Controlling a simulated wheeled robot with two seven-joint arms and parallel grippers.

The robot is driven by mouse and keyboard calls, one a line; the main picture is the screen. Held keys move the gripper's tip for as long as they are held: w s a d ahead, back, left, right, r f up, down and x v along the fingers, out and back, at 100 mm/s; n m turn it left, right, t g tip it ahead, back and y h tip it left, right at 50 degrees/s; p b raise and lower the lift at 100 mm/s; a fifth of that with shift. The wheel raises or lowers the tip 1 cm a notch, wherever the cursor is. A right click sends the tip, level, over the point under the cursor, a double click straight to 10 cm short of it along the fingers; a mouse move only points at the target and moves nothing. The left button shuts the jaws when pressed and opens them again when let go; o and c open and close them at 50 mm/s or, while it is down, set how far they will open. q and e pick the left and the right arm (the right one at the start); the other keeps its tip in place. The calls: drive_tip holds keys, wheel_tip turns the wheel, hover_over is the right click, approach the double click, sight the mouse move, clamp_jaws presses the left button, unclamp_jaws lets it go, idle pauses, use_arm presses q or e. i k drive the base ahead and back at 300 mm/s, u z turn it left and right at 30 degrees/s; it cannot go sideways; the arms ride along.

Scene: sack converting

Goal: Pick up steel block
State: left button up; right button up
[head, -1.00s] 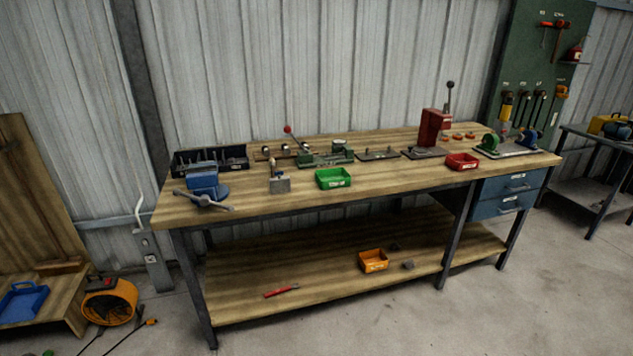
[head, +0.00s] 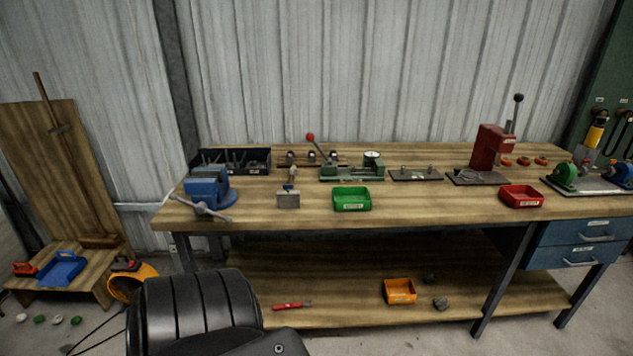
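A grey steel block (head: 288,200) sits on the workbench top near its front edge, between the blue vise and the green tray. A small tool with a wooden handle (head: 292,176) stands at or just behind it; I cannot tell if they touch. A black ribbed link of my own arm shows at the bottom left, in front of the lower shelf. No gripper fingers are visible.
The wooden workbench (head: 420,208) carries a blue vise (head: 207,188), a green tray (head: 351,199), a red tray (head: 521,196) and a red press (head: 490,148). On the lower shelf are an orange tray (head: 400,291) and a red-handled tool (head: 291,305). Bench top between the trays is clear.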

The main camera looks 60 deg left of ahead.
sight(286, 199)
drive_tip(key=u, duration=0.35)
drive_tip(key=i, duration=0.75)
drive_tip(key=u, duration=0.55)
